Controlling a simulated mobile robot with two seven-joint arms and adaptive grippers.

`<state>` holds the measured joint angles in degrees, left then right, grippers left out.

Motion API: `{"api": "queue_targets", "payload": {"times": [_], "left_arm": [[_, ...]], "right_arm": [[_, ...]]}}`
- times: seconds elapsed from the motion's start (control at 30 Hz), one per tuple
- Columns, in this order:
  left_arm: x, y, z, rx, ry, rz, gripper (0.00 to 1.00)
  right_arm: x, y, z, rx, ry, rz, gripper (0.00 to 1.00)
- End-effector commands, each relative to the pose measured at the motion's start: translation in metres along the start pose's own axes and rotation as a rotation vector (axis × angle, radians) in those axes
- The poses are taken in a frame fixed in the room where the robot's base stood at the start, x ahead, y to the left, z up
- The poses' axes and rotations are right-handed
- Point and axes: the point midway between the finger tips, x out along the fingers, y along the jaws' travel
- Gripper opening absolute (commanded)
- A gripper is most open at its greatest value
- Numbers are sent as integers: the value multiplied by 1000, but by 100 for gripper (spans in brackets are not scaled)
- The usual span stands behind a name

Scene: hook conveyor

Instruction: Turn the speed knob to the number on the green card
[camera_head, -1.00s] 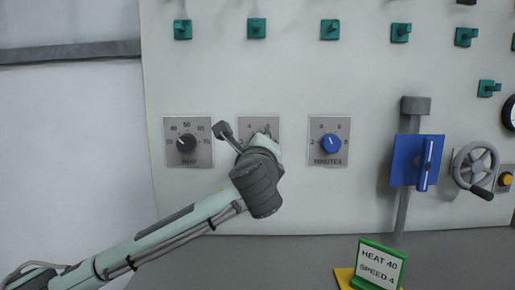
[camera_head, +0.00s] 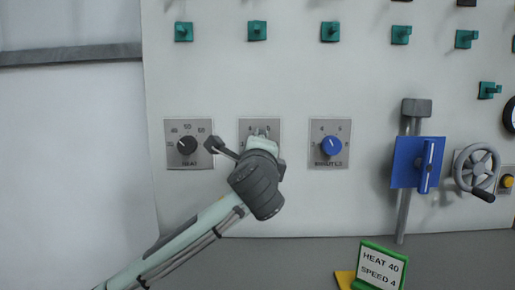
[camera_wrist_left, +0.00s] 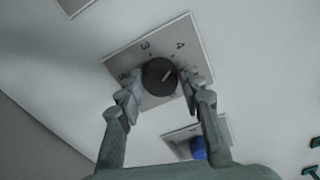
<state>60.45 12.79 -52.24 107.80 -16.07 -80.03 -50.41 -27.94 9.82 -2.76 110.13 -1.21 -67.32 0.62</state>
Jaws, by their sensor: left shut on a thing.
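The green card (camera_head: 380,267) at the lower right reads HEAT 40 and SPEED 4. The speed knob's plate (camera_head: 245,128) is on the white panel between the heat and minutes plates, and my left wrist hides most of it. In the left wrist view the speed knob (camera_wrist_left: 159,77) is dark and round with a white pointer line. The line slants up and right, towards the side of the printed 4; a 3 is printed to its left. My left gripper (camera_wrist_left: 160,79) is shut on the knob, one finger on each side. My right gripper is out of view.
The heat knob (camera_head: 187,145) is left and the blue minutes knob (camera_head: 332,146) right of the speed plate. Further right are a blue sliding block (camera_head: 405,162) and a grey handwheel (camera_head: 476,172). Teal hooks (camera_head: 257,31) line the panel above.

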Motion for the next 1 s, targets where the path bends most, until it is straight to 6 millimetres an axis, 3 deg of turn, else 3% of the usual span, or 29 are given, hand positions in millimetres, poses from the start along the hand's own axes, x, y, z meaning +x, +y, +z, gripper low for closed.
{"api": "queue_targets", "payload": {"times": [0.07, 0.1, 0.27, 0.67, 0.97, 1.0], "left_arm": [[0, 1, 0, 1, 1, 2, 7], [0, 1, 0, 1, 1, 2, 37], [0, 1, 0, 1, 1, 2, 57], [0, -9, 2, 0, 0, -1, 57], [-2, -70, 16, -5, 2, -17, 60], [-3, -77, 17, -5, 4, -19, 57]], "right_arm": [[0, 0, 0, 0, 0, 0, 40], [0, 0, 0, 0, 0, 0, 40], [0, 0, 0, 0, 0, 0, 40], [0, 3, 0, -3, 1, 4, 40], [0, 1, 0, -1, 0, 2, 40], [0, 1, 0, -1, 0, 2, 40]]}}
